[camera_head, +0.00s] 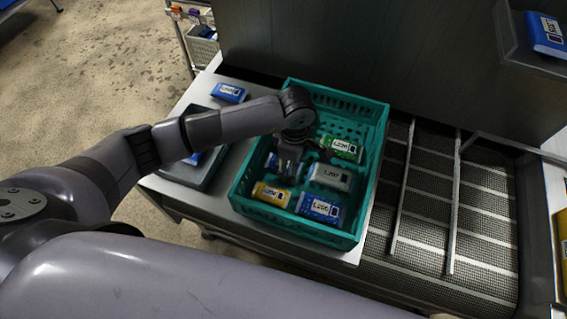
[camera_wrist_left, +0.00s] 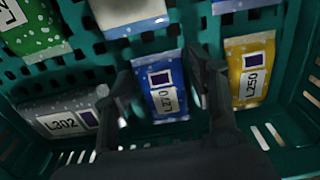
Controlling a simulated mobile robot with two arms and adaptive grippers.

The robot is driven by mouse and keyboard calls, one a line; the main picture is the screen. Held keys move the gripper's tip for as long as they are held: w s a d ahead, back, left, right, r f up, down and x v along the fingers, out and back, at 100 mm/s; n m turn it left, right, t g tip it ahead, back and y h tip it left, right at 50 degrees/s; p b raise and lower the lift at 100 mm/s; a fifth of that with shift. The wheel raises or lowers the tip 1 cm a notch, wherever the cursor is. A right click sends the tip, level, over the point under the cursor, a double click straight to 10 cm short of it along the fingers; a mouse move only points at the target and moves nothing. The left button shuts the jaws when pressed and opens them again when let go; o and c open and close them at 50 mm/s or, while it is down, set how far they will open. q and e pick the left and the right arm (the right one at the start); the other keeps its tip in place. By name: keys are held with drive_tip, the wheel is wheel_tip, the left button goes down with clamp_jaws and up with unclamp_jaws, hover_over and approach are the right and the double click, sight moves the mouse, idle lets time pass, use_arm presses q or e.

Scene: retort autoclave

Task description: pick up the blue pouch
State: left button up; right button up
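A blue pouch (camera_wrist_left: 165,95) labelled L270 lies in the teal crate (camera_head: 375,130). In the head view it is partly hidden under my left gripper (camera_head: 288,160). In the left wrist view the fingers of my left gripper (camera_wrist_left: 163,85) are spread, one on each side of this pouch, with narrow gaps. I cannot tell how deep the fingertips reach. Another blue pouch (camera_head: 320,207) lies at the crate's near side. My right gripper is out of view.
A yellow pouch (camera_head: 271,193), a white pouch (camera_head: 330,177) and a green pouch (camera_head: 341,148) share the crate; a dark grey pouch (camera_wrist_left: 65,118) shows in the wrist view. Another blue pouch (camera_head: 228,92) lies outside, left of the crate. A mesh conveyor (camera_head: 430,220) is on the right.

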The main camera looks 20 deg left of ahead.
use_arm(q)
drive_tip(key=c, duration=0.8)
drive_tip(key=shift+c, duration=0.2)
drive_tip(key=shift+r, duration=0.1)
